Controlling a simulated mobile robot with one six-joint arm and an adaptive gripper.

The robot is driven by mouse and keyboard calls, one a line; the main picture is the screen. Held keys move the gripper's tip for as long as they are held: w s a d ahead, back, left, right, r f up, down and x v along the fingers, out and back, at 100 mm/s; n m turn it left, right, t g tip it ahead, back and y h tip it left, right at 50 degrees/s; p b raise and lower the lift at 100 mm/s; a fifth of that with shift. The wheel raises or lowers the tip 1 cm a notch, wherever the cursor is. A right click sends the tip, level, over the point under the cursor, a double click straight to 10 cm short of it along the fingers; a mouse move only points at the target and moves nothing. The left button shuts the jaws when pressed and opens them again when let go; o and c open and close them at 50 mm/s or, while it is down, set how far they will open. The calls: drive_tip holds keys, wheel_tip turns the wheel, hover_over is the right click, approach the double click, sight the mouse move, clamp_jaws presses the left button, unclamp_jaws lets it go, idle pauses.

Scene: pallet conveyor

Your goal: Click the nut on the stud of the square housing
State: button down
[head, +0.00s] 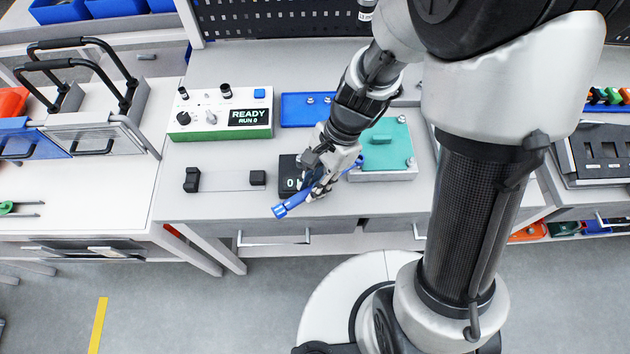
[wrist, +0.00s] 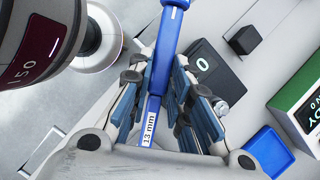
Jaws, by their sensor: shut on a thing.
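My gripper (head: 320,182) is shut on a blue wrench (head: 290,206) and holds it over the front of the bench. The wrist view shows the wrench (wrist: 168,40) between the finger pads, with a white "13 mm" label. In the head view one end points to the lower left and the other reaches the near-left edge of the teal-topped housing (head: 382,150). Small metal fittings show at the housing's corners. My arm and gripper hide part of it. I cannot tell whether the wrench touches the housing or which fitting carries a nut.
A black box with a "0" display (head: 287,178) sits just left of my gripper. A control box (head: 205,118) reads "READY RUN 0". A blue tray (head: 296,112) with small metal parts lies behind. Black holders (head: 191,180) stand at left, with clear bench in front.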

drive_tip(key=shift+w+a+m+t+p, duration=0.15)
drive_tip(key=shift+w+a+m, duration=0.05)
drive_tip(key=shift+w+m, duration=0.25)
drive_tip(key=shift+w+a+m+t+p, duration=0.15)
drive_tip(key=shift+w+a+m, duration=0.05)
drive_tip(key=shift+w+m, duration=0.25)
idle(0.9)
drive_tip(key=shift+s+d+n, duration=0.1)
drive_tip(key=shift+s+n, duration=0.15)
drive_tip(key=shift+n, duration=0.05)
idle(0.4)
drive_tip(key=shift+r, duration=0.15)
